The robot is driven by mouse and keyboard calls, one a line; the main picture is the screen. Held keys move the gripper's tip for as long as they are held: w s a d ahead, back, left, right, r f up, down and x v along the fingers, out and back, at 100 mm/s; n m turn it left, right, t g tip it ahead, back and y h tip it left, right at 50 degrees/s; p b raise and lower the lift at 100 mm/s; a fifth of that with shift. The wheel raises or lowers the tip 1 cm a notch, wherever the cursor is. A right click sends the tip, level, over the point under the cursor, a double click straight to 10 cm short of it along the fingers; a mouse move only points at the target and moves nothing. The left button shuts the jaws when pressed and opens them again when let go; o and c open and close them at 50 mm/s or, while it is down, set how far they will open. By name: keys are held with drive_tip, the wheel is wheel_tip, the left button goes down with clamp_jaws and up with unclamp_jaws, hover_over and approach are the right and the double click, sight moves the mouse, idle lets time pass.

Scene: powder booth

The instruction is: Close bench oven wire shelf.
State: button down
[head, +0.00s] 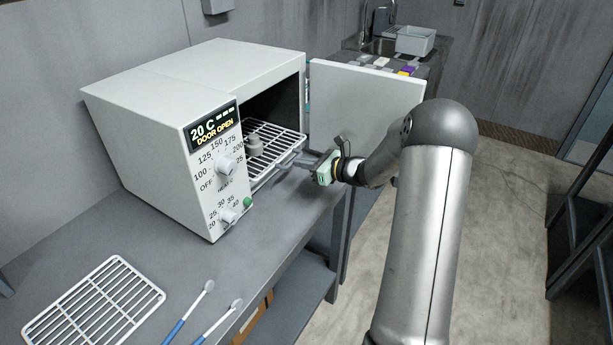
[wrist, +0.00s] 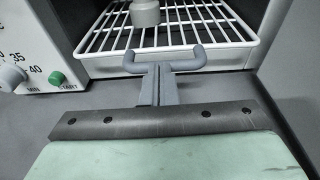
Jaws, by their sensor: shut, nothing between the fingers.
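The bench oven (head: 215,110) stands on the bench with its door (head: 365,100) swung wide open to the right. Its white wire shelf (head: 278,145) sits in the chamber and sticks out a little at the front. My gripper (head: 298,160) is in front of the opening, pointing at the shelf's front edge. In the wrist view its hooked fingers (wrist: 165,66) are shut and empty, close to the shelf's front rail (wrist: 170,47); I cannot tell whether they touch.
A loose wire rack (head: 95,305) and two blue-handled tools (head: 190,312) lie on the bench's near part. The oven's control panel (head: 220,165) shows "20 C DOOR OPEN". A sink with a grey basin (head: 415,40) is behind the door.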

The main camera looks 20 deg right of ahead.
sight(276, 154)
drive_tip(key=x, duration=0.2)
drive_tip(key=r+b+x, duration=0.1)
drive_tip(key=x, duration=0.5)
drive_tip(key=shift+w+r, duration=0.3)
drive_tip(key=shift+w+a+r+b, duration=0.15)
drive_tip(key=shift+a+r+b, duration=0.05)
drive_tip(key=shift+a+b, duration=0.1)
drive_tip(key=shift+r, duration=0.1)
drive_tip(key=shift+d, duration=0.1)
